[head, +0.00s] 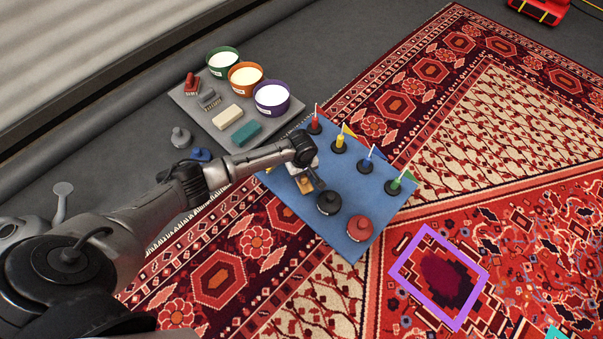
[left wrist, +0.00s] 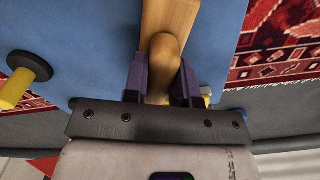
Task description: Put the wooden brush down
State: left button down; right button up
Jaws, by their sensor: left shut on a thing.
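The wooden brush (head: 305,186) is over the blue mat (head: 338,240). In the left wrist view its light wood (left wrist: 170,15) runs up out of the frame, with a rounded handle between the jaws. My left gripper (head: 311,177) is shut on it; the two dark fingers (left wrist: 163,80) stand on either side of the handle. The brush's underside is hidden, and I cannot tell whether it touches the mat. My right gripper is not in view.
A black round-knobbed tool (head: 329,203) and a red one (head: 360,228) stand close to the brush. Several small flags on black bases, such as the yellow one (head: 340,145), line the mat's far side. A grey tray (head: 205,118) holds tubs and brushes. A purple frame (head: 440,275) lies on the rug.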

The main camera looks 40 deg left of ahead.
pick_arm(q)
jog(key=shift+f, duration=0.15)
jog(key=c, duration=0.9)
grip_release()
notch_tip(320, 180, up, 12)
jog(key=p, duration=0.7)
jog(key=shift+r, duration=0.2)
